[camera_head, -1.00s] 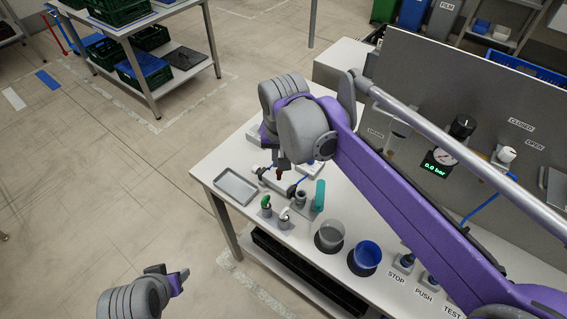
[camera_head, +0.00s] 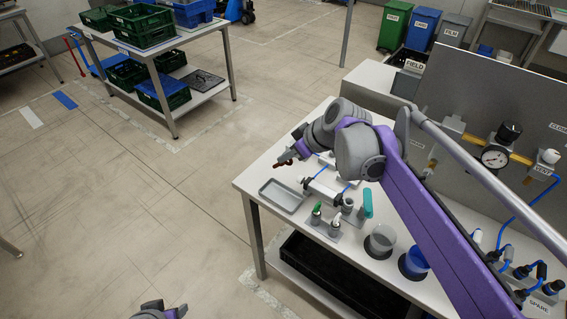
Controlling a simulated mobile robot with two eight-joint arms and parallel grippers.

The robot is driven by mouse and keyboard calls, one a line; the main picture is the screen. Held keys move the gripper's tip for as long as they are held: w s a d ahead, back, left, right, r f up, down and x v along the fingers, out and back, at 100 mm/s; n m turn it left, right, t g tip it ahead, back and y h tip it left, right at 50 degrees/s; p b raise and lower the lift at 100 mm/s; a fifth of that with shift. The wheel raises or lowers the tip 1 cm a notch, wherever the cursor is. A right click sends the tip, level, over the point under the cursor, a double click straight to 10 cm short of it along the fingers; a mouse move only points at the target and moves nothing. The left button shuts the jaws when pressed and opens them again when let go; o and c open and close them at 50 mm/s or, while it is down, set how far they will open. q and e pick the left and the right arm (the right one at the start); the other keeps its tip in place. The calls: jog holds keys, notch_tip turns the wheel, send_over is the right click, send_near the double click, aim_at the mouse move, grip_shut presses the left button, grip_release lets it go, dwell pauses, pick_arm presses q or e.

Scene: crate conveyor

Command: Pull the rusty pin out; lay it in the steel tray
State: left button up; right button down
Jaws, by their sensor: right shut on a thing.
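The rusty pin (camera_head: 282,163) is a small brown piece at the tips of my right gripper (camera_head: 289,160). The gripper is shut on it and holds it above the back left of the bench. The steel tray (camera_head: 264,192) is a shallow grey rectangle at the bench's left edge, empty as far as I see. The pin appears above and behind the tray, apart from it. A white fixture with blue tubing (camera_head: 322,188) stands right of the tray. My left gripper (camera_head: 180,312) is cut off at the bottom edge; its jaws are unclear.
Green- and white-topped items (camera_head: 317,213) stand in a small holder in front of the tray. A grey cup (camera_head: 381,240) and a blue cup (camera_head: 414,262) are to its right. A gauge panel (camera_head: 455,95) stands behind. My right arm crosses over the bench.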

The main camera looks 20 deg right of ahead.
jog(key=shift+w+a, duration=0.1)
jog(key=shift+w, duration=0.1)
pick_arm(q)
jog(key=shift+a+f, duration=0.15)
jog(key=shift+a, duration=0.2)
pick_arm(e)
jog(key=shift+f+y, duration=0.1)
jog(key=shift+y, duration=0.2)
jog(key=shift+f+b, duration=0.45)
jog(key=shift+f, duration=0.05)
notch_tip(320, 180, down, 9)
jog(key=b, duration=0.5)
jog(key=shift+r, duration=0.2)
pick_arm(q)
notch_tip(320, 180, down, 7)
jog(key=s, duration=0.1)
jog(key=shift+s, duration=0.2)
pick_arm(e)
jog(key=c, duration=0.9)
grip_release()
jog(key=shift+o, duration=0.2)
